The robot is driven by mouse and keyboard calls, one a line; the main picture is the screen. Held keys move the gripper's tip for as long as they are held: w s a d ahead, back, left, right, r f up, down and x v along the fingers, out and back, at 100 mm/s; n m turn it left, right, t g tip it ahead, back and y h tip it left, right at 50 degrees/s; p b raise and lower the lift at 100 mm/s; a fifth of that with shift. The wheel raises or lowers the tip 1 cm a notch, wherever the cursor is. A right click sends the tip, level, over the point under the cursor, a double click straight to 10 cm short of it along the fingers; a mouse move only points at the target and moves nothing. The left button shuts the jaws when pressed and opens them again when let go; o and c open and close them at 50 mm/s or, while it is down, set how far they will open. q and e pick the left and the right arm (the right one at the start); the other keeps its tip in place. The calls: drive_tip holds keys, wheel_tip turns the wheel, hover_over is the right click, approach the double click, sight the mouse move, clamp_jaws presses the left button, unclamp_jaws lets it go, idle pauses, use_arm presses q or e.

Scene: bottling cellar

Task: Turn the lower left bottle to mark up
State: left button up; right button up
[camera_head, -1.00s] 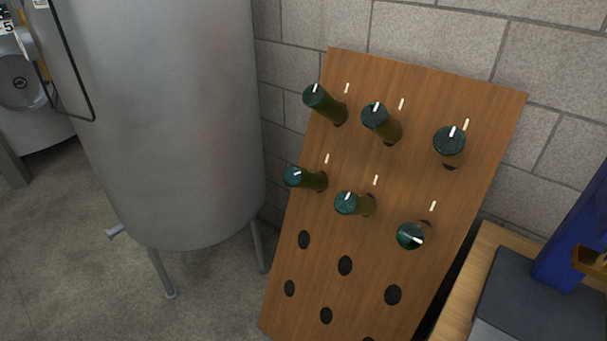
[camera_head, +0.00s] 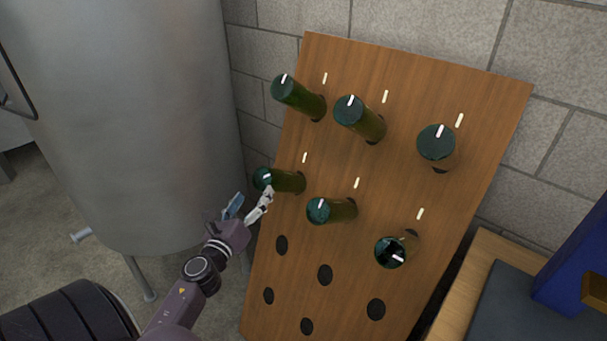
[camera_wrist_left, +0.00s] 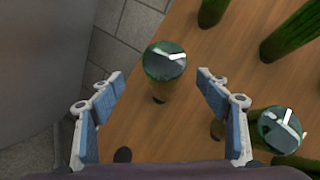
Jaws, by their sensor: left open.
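The lower left bottle (camera_head: 286,181) is dark green and sticks neck-in out of a sloped wooden rack (camera_head: 335,152). The white mark on its base lies well off upright, close to sideways, while the white line on the board above it stands near upright. My left gripper (camera_head: 252,199) is open just below and in front of this bottle's base. In the left wrist view the bottle's round base (camera_wrist_left: 163,62) shows between and beyond the two spread fingers (camera_wrist_left: 160,76), apart from both. My right gripper is not in view.
The lower middle bottle (camera_head: 332,210) is close to the right of my left gripper. The lower right bottle (camera_head: 391,251) and several upper bottles (camera_head: 359,118) also protrude. A steel tank (camera_head: 130,120) stands left of the rack. A table (camera_head: 475,275) is at the right.

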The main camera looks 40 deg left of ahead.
sight(263, 180)
use_arm(q)
drive_tip(key=shift+w+d+r, duration=0.1)
drive_tip(key=shift+w+r, duration=0.15)
drive_tip(key=shift+r, duration=0.25)
drive_tip(key=shift+w+r, duration=0.15)
drive_tip(key=shift+w, duration=0.15)
drive_tip(key=shift+p+x, duration=0.6)
drive_tip(key=shift+x, duration=2.85)
drive_tip(key=c, duration=1.2)
drive_tip(key=shift+o, duration=0.2)
drive_tip(key=shift+r+n+p, duration=0.1)
drive_tip(key=shift+n+p, duration=0.2)
drive_tip(key=shift+p, duration=0.4)
drive_tip(key=n+g+y+p, duration=0.1)
drive_tip(key=n+g+p, duration=0.1)
drive_tip(key=n+p, duration=0.2)
drive_tip(key=n+g+y+p, duration=0.2)
drive_tip(key=n+g+p, duration=0.1)
drive_tip(key=p, duration=0.2)
drive_tip(key=shift+s+n, duration=0.1)
drive_tip(key=shift+n, duration=0.3)
drive_tip(key=shift+a+f+n+g+p, duration=0.25)
drive_tip(key=shift+n+g+p, duration=0.35)
drive_tip(key=shift+n+p, duration=0.35)
drive_tip(key=shift+f+y, duration=0.1)
drive_tip(key=shift+y, duration=0.2)
